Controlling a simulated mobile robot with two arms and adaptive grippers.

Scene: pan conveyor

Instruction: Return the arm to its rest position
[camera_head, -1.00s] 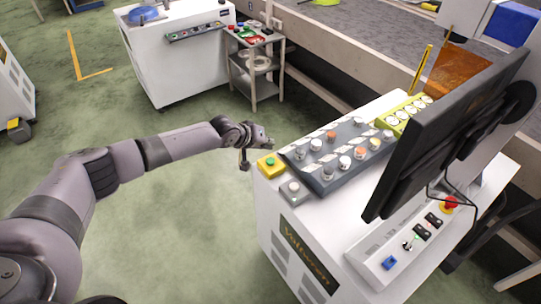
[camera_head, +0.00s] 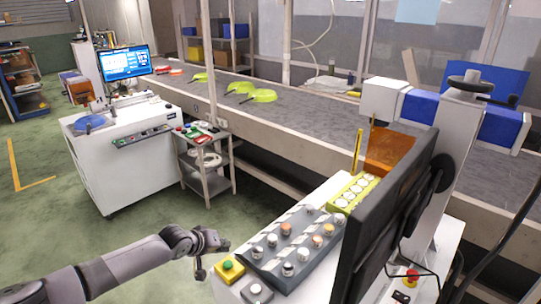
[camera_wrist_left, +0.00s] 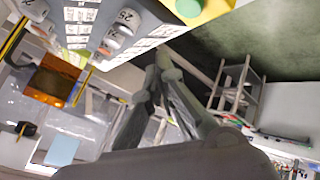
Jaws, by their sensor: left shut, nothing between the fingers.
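My left arm comes in from the lower left in the head view. Its gripper (camera_head: 222,243) is beside the near left corner of the white control cabinet, close to the yellow box with a green button (camera_head: 231,268). In the left wrist view the gripper fingers (camera_wrist_left: 160,62) come together at their tips with nothing between them. The green button on its yellow box (camera_wrist_left: 190,8) shows just beyond the fingertips at the top. Whether the gripper touches the box I cannot tell. My right gripper is not in view.
A sloped grey panel with several knobs (camera_head: 292,243) and a black monitor (camera_head: 385,220) stand on the cabinet. A grey shelf cart (camera_head: 207,172) and a white machine (camera_head: 128,165) stand farther back. The conveyor (camera_head: 300,130) carries green pans (camera_head: 260,96). Green floor (camera_head: 120,232) is open around the arm.

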